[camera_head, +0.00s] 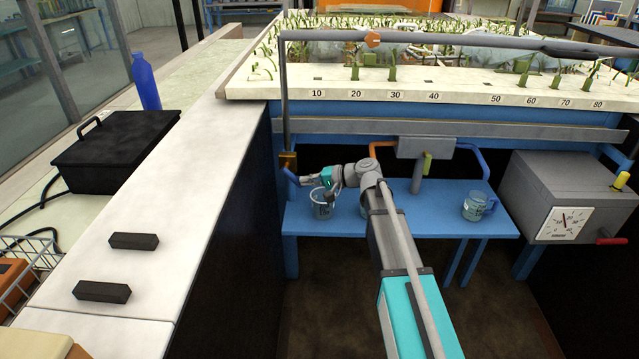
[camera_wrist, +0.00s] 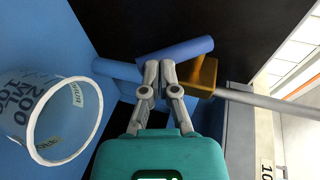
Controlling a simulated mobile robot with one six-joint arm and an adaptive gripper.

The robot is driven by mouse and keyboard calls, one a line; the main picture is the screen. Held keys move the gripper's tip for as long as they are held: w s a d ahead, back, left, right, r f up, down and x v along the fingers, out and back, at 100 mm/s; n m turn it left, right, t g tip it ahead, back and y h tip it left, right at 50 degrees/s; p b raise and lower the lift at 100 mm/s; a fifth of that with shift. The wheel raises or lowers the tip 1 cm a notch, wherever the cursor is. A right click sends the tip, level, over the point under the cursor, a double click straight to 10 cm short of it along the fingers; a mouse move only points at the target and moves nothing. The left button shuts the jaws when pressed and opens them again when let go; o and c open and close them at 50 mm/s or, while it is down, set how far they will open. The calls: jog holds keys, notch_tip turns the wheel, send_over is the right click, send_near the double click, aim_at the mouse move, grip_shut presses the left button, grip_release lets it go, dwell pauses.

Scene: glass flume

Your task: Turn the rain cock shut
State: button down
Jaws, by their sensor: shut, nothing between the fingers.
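The rain cock has a brass body (camera_head: 288,160) at the foot of a thin upright pipe, at the left end of the flume's blue frame. Its blue lever (camera_head: 291,178) slants below the body. In the wrist view the brass body (camera_wrist: 204,75) is right of the fingertips, and the blue lever (camera_wrist: 178,49) lies across just ahead of them. My gripper (camera_head: 312,181) is beside the lever; in the wrist view its fingers (camera_wrist: 159,66) are together and empty. They look very close to the lever, but I cannot tell whether they touch.
A clear beaker (camera_head: 323,208) stands on the blue bench (camera_head: 430,222) just below my gripper. A jug (camera_head: 474,206) stands farther right. A grey box with a green lever (camera_head: 427,163) and a dial box (camera_head: 565,222) are to the right. A white-topped wall (camera_head: 190,190) is left.

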jog(key=shift+x, duration=1)
